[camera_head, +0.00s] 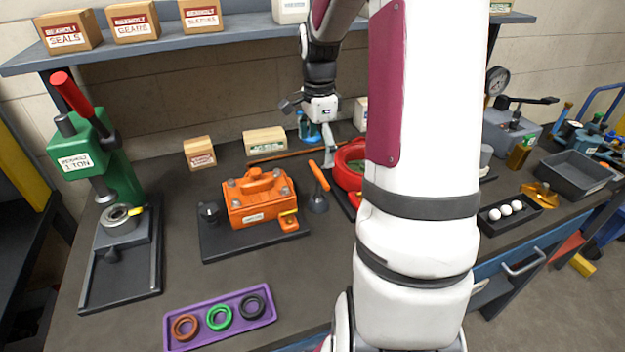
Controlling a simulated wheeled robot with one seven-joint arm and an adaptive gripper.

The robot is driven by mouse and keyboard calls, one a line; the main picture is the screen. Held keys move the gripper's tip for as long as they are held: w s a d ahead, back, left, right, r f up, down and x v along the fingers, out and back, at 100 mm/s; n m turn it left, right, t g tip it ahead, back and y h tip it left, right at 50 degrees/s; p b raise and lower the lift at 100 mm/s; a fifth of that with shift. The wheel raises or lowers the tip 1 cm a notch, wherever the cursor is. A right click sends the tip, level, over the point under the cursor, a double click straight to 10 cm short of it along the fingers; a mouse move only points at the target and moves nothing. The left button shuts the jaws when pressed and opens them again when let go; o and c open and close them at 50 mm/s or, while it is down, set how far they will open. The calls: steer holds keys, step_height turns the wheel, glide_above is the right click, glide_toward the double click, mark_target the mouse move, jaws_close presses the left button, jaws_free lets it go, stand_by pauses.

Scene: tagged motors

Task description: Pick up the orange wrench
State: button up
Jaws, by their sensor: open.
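A long, thin orange bar (285,156) lies along the back of the bench; I cannot tell whether it is the orange wrench. A shorter tool with an orange handle (318,175) leans up from a dark, cone-shaped base, right of the orange motor housing (257,197). My gripper (328,150) is open and points down over the back of the bench. It overlaps the long bar in the picture, close behind the orange handle. I see nothing held in it. Whether it touches either tool is unclear.
A green press (110,160) stands at left, and a purple tray (222,318) with several rings is in front. A red round part (348,172) is partly hidden by my arm. A black tray (512,213) with white balls and a grey bin (572,172) are at right.

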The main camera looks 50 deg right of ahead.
mark_target(319, 172)
steer(key=shift+s+f+p, duration=0.15)
steer(key=shift+f+p, duration=0.4)
steer(key=shift+f, duration=3.85)
steer(key=c, duration=1.2)
